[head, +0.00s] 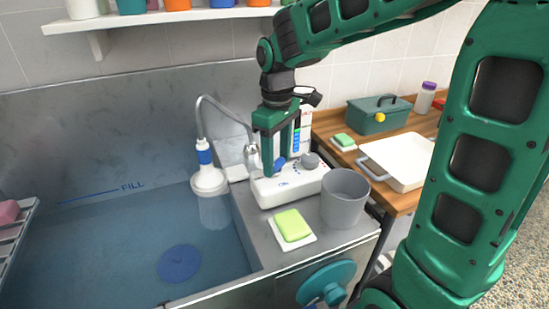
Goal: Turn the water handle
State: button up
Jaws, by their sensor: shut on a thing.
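A white control unit (289,190) sits on the steel ledge right of the basin. A small blue handle (280,163) shows on its top, and a grey knob (310,160) stands to its right. My gripper (278,166) points down over the unit, shut on the blue handle; the fingers hide part of it. A curved grey hose (205,102) runs from beside the unit to a white and blue spray head (206,170) at the basin's edge. A teal round handwheel (325,283) is on the front panel below, apart from my gripper.
The water-filled basin (100,245) holds a blue disc (179,263). A grey cup (345,198) and a green sponge (292,225) stand close in front of the unit. On the wooden counter are a white tray (402,158) and a green box (378,115). A shelf (160,17) hangs above.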

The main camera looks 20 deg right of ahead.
aim_at(276, 161)
jog(key=shift+w+r+m, duration=0.1)
jog(key=shift+w+m, duration=0.05)
jog(key=shift+m, duration=0.25)
jog(key=o, duration=1)
jog(key=shift+o, duration=0.2)
notch_tip(276, 161, up, 11)
jog(key=shift+f, duration=0.2)
